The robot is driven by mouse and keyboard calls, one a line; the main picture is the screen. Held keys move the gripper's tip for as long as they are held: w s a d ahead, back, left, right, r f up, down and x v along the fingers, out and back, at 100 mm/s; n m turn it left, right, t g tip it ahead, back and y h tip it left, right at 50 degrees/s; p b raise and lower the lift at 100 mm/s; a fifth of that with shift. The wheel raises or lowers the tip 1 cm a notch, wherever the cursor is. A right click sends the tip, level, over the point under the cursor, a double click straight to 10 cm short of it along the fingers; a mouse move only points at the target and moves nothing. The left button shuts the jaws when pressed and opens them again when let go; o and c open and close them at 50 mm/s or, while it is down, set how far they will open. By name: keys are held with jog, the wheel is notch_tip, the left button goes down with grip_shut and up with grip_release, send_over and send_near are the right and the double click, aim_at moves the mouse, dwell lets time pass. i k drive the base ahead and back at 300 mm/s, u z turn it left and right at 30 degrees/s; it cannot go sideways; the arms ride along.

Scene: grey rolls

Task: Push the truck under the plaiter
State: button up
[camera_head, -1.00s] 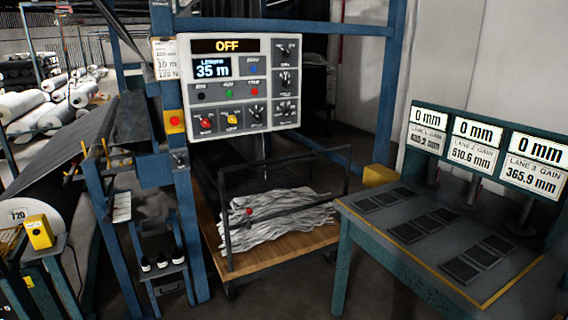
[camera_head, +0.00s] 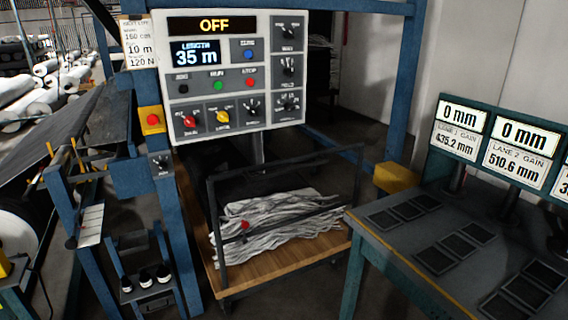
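The truck (camera_head: 262,268) is a low cart with a wooden deck and dark metal rails, standing on the floor in the middle of the view. A heap of folded whitish-grey cloth (camera_head: 285,228) lies on its deck. A small red knob (camera_head: 245,225) shows at its left rail. The truck stands behind and right of a blue frame post, below a control panel (camera_head: 235,78) reading OFF and 35 m. I cannot tell which part of the blue-framed machine is the plaiter. My gripper is not in view.
A blue-framed table (camera_head: 400,262) with dark pads and 0 mm displays stands close on the truck's right. A yellow box (camera_head: 394,178) sits behind it. The blue machine frame (camera_head: 178,235) and a small shelf stand on the left. White rolls (camera_head: 40,105) lie far left.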

aim_at(291, 232)
jog(key=i, duration=0.7)
jog(key=u, duration=4.05)
jog(key=i, duration=0.1)
jog(key=z, duration=2.5)
jog(key=i, duration=0.6)
jog(key=u, duration=0.05)
jog(key=k, duration=0.15)
jog(key=u, duration=0.05)
